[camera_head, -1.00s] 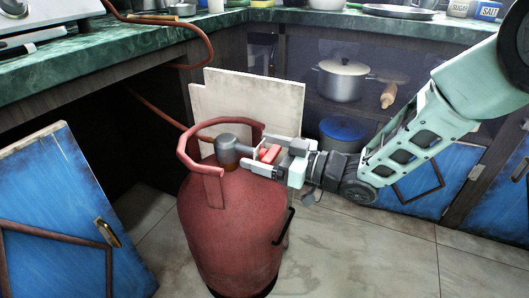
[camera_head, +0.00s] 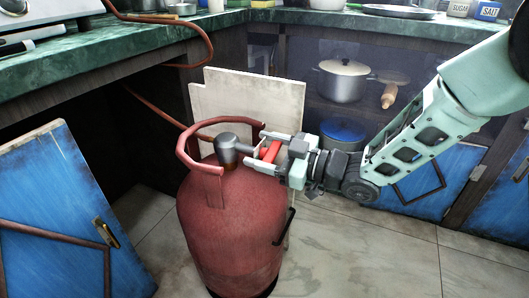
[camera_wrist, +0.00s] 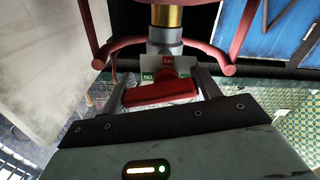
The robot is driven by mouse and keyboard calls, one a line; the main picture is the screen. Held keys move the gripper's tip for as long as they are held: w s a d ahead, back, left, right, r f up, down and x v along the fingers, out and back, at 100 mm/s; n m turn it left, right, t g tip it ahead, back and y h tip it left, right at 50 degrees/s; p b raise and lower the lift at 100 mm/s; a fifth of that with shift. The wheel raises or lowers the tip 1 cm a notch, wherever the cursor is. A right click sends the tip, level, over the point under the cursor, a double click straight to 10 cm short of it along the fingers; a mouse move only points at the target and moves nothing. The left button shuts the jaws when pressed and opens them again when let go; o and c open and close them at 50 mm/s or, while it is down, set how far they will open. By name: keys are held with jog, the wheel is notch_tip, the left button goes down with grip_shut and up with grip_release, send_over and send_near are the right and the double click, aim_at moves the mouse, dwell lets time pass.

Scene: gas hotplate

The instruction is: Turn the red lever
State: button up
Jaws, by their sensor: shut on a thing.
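The red gas cylinder (camera_head: 232,235) stands upright on the floor, with a red collar around its top. A grey regulator (camera_head: 227,147) sits on its valve. The red lever (camera_head: 271,151) is on the regulator's right side, between the fingers of my gripper (camera_head: 259,149). In the wrist view the red lever (camera_wrist: 160,92) lies nearly level across the gap, with a finger of my gripper (camera_wrist: 160,78) at each end. The gripper is shut on it. Behind the lever a small red, white and green label (camera_wrist: 152,70) shows; the lever hides part of it.
A hose (camera_head: 165,113) runs from the regulator up towards the counter (camera_head: 95,58). A pale board (camera_head: 250,98) stands behind the cylinder. A blue cabinet door (camera_head: 70,215) is at the left. A pot (camera_head: 343,82) and a blue-lidded pot (camera_head: 343,132) are in the cabinet behind.

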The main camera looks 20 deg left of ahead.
jog(key=n+b, duration=0.2)
jog(key=n, duration=0.1)
jog(key=shift+n, duration=0.4)
jog(key=n+b, duration=0.2)
jog(key=n, duration=0.1)
jog(key=shift+s+n, duration=0.2)
jog(key=shift+n, duration=0.1)
jog(key=n+b, duration=0.4)
jog(key=shift+s+f+b, duration=0.1)
jog(key=shift+s+b, duration=0.1)
jog(key=shift+b, duration=0.1)
jog(key=shift+s+n+b, duration=0.1)
jog(key=shift+n+b, duration=1.3)
jog(key=shift+n, duration=0.3)
jog(key=shift+r, duration=0.2)
jog(key=o, duration=1)
